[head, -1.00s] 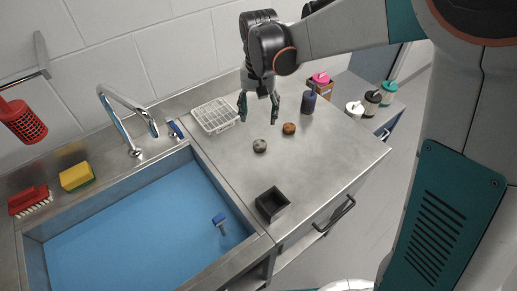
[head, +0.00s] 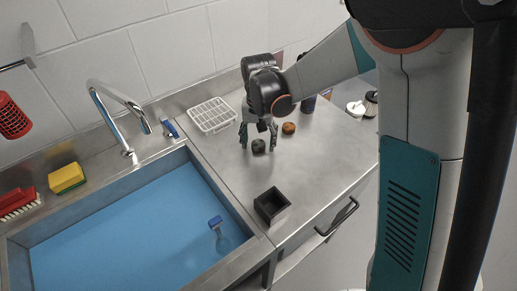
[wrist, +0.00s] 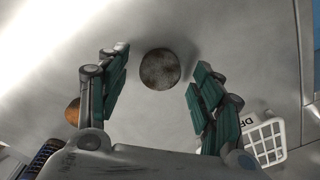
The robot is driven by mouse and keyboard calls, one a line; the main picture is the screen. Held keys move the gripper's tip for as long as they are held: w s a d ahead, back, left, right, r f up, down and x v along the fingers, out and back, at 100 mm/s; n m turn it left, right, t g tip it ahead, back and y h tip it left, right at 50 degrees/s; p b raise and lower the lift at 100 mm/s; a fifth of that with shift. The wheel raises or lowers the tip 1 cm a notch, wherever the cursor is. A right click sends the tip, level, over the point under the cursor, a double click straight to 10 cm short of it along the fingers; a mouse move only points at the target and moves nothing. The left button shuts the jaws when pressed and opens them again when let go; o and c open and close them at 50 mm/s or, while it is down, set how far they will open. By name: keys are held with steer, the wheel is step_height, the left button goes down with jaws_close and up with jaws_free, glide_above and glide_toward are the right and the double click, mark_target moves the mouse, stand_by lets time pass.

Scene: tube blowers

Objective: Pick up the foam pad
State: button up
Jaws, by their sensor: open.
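A round, mottled dark grey pad (head: 258,146) lies on the steel counter right of the sink. In the wrist view the round pad (wrist: 160,69) sits between and slightly beyond my fingertips, with clear gaps on both sides. My gripper (head: 258,138) points down over it, open and empty. A similar round orange-brown piece (head: 288,128) lies just to the right; it shows partly behind a finger in the wrist view (wrist: 73,111). A yellow and green sponge (head: 67,177) lies on the sink's left ledge. I cannot tell for certain which one is the foam pad.
A white rack (head: 212,115) stands behind my gripper. A black open box (head: 271,206) stands at the counter's front. A dark blue container (head: 308,103) is behind the orange-brown piece. The blue sink (head: 130,235) holds a blue-headed tool. The counter between is clear.

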steer(key=shift+f, duration=0.55)
steer(key=shift+r, duration=0.1)
steer(key=c, duration=0.8)
steer(key=shift+r, duration=0.1)
